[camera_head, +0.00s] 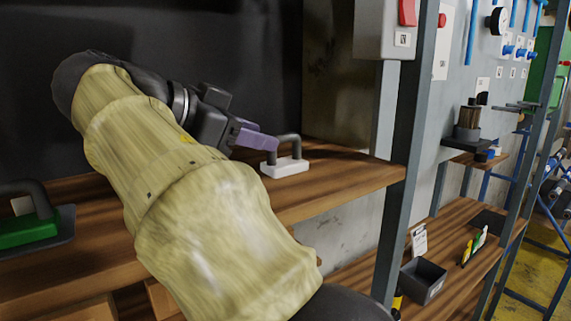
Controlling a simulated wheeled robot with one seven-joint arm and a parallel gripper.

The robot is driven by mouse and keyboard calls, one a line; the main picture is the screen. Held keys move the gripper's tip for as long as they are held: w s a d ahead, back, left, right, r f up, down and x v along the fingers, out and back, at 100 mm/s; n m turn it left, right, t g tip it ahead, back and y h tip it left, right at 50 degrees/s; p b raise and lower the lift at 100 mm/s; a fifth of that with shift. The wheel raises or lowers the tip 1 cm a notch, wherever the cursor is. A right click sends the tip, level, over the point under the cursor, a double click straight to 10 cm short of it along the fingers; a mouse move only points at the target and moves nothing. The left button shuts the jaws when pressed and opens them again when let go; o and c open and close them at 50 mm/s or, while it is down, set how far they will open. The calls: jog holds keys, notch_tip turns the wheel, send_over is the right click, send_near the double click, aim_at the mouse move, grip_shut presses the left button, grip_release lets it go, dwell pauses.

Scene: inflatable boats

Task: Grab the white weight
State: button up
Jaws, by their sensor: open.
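The white weight (285,167) sits on the wooden shelf (340,185) near its right end. It is a white block with a dark grey arched handle (290,138) on top. My gripper (270,148) has purple fingers and is at the left side of the handle, very close to it. I cannot tell whether the fingers touch the handle or are around it. My arm hides the middle of the shelf and part of the gripper.
A green weight with a dark handle (28,230) stands on a dark plate at the left end of the shelf. A grey metal post (405,150) rises just beyond the shelf's right end. A lower shelf to the right holds a black open box (423,281).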

jog(key=shift+w+d, duration=0.1)
dwell(0.3)
jog(key=shift+p+x, duration=1.25)
jog(key=shift+x, duration=0.65)
jog(key=shift+w+d+f, duration=0.25)
jog(key=shift+w+d, duration=0.1)
jog(key=shift+d, duration=0.2)
grip_shut()
